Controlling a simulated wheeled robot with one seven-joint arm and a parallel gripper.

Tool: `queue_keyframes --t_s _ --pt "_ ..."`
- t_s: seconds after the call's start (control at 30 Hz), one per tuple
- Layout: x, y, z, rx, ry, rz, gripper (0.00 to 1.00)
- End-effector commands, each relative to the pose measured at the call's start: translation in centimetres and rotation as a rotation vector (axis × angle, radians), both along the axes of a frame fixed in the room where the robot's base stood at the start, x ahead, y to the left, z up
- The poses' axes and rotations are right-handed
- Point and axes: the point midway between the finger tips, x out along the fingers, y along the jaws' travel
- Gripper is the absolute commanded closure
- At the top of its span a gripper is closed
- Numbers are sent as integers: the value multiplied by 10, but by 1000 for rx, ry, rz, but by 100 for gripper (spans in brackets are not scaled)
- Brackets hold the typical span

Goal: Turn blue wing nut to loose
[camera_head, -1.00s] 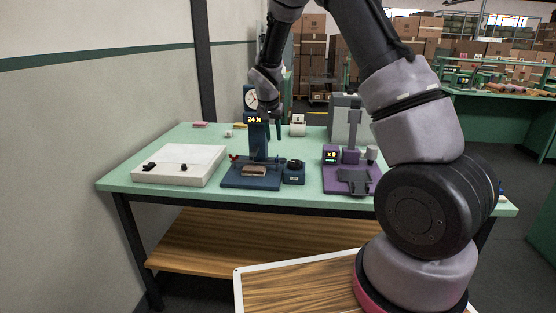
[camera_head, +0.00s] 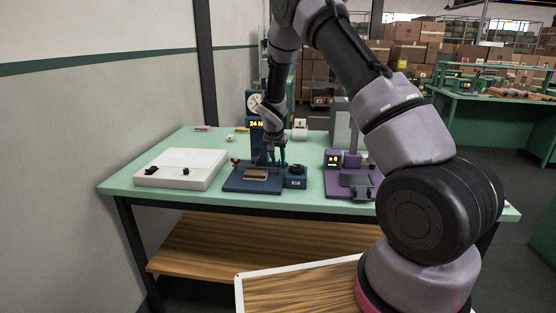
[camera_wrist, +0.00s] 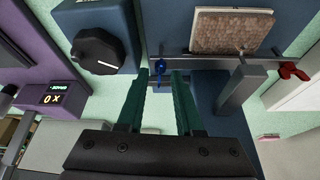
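The blue wing nut (camera_wrist: 158,68) is small and sits at one end of a metal clamp bar (camera_wrist: 215,62) on the dark blue test stand (camera_head: 243,183). In the wrist view my gripper (camera_wrist: 160,76) is open, its two green fingers pointing at the nut, with the nut between the tips as seen there. I cannot tell whether either finger touches it. In the head view my gripper (camera_head: 276,160) is low over the right side of the stand, and the blue nut cannot be made out there.
A red wing nut (camera_wrist: 294,71) sits at the bar's other end, beside a tan tufted sample (camera_wrist: 232,30). A black knob box (camera_head: 296,176) stands close right of my gripper, then a purple device (camera_head: 345,180). A white board (camera_head: 180,168) lies left. The display (camera_head: 256,124) reads 24 N.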

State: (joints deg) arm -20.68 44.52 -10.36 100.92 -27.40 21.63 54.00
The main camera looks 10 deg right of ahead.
Motion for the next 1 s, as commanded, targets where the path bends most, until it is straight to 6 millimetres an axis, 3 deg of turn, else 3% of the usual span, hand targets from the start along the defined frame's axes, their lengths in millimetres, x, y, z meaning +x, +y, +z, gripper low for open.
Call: queue_keyframes --t_s 0.07,0.1,0.17,0.63,1.0 --pt "0 0 0 0 0 0 65" --pt "0 0 0 0 0 0 80" --pt "0 0 0 0 0 0 100" --pt "-1 -1 0 1 0 65 100" --pt "-1 -4 0 3 1 350 100"
